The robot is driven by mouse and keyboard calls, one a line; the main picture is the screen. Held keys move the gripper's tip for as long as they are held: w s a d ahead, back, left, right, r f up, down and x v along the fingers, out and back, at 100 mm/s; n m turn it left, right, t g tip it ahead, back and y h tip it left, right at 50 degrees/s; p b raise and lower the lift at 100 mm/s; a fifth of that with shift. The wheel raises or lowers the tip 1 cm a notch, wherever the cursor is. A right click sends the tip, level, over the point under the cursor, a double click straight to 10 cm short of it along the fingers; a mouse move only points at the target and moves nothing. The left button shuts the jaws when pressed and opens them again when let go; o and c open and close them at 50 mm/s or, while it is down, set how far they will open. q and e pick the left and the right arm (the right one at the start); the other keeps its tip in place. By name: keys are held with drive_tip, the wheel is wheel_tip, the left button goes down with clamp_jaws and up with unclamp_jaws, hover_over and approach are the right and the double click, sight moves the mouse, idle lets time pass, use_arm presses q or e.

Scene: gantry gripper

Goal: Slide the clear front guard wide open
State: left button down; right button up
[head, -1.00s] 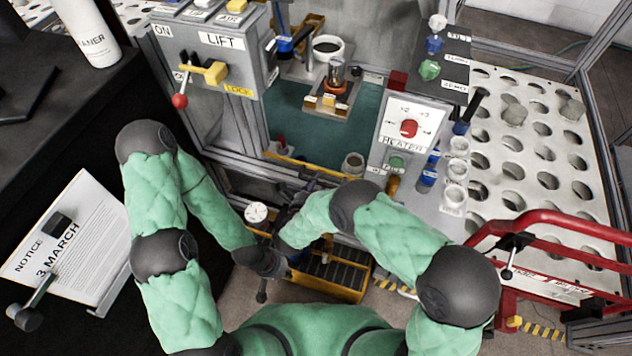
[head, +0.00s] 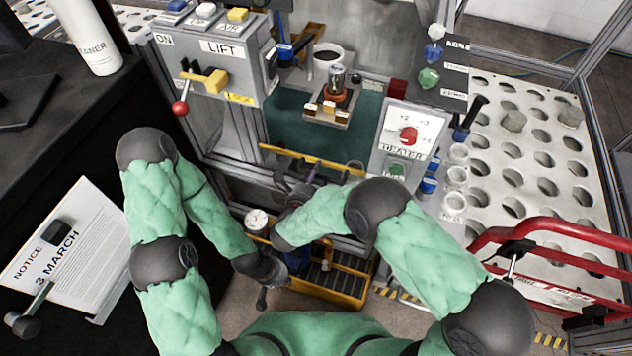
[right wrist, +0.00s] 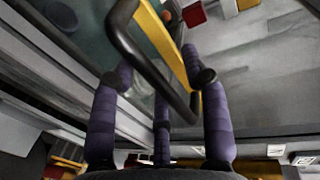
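The clear front guard shows in the head view by its yellow edge strip (head: 315,160), across the front of the machine opening. In the right wrist view its yellow edge (right wrist: 180,58) and dark bar handle (right wrist: 148,58) are close up. My right gripper (head: 298,188) is at the guard's front, just below the yellow strip. In the right wrist view its purple fingers (right wrist: 160,85) are straight and spread, with the handle running between them. Firm contact is not clear. My left gripper (head: 268,285) hangs low in front of the machine, away from the guard; its fingers are unclear.
A LIFT panel (head: 215,60) with a red-knobbed lever stands left of the opening, a HEATER panel (head: 408,135) right. Inside is a green floor (head: 290,125) with a fixture. A yellow step (head: 340,285) is below. A red rail (head: 560,225) stands at right.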

drive_tip(key=shift+r, duration=0.85)
drive_tip(key=p+v, duration=0.4)
drive_tip(key=v, duration=0.8)
drive_tip(key=shift+s, duration=0.2)
idle(0.6)
drive_tip(key=shift+a, duration=0.1)
idle(0.4)
